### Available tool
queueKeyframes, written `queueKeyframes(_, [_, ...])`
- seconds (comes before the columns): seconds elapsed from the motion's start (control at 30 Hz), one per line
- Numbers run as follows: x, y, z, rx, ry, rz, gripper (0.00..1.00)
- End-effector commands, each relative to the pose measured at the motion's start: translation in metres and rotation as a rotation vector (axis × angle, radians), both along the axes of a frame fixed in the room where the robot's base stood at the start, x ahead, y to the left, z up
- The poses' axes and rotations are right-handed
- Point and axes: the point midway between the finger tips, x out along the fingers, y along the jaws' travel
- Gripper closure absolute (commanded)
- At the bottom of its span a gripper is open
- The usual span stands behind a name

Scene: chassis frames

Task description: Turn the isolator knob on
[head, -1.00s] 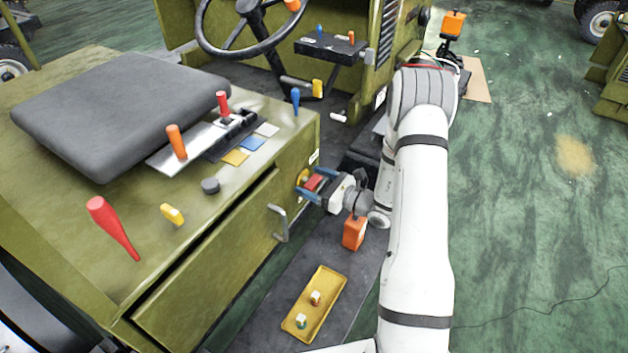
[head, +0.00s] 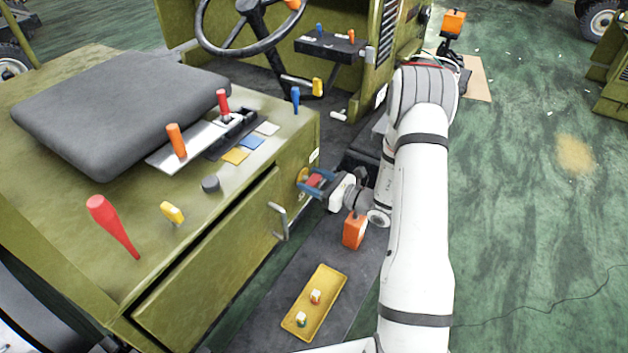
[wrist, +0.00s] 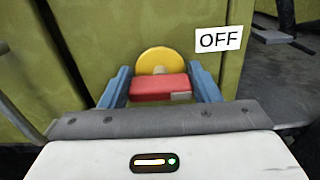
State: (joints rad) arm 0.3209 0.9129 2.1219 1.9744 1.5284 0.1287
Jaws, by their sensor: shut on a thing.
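The isolator knob is a red bar (wrist: 158,88) on a round yellow disc (wrist: 158,59), set on the green end panel of the vehicle's seat box. In the wrist view the red bar lies level across the picture. A white label reading OFF (wrist: 220,39) is to the upper right of the disc. My gripper (head: 314,183) has blue fingers, one at each end of the red bar, and is shut on it. In the head view the knob (head: 313,181) is partly hidden by the fingers.
A grey door handle (head: 279,222) sticks out left of the gripper. An orange block (head: 354,231) is just below my wrist, and a yellow tray (head: 327,285) with small parts lies on the dark step. Levers stand on the seat box top. The green floor at right is open.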

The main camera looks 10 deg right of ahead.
Motion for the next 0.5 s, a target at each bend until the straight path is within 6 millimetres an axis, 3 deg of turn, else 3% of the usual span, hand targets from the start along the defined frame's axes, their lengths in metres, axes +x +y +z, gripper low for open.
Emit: queueKeyframes(0.5, [0.0027, -0.0020, 0.0008, 0.247, 0.276, 0.000, 0.66])
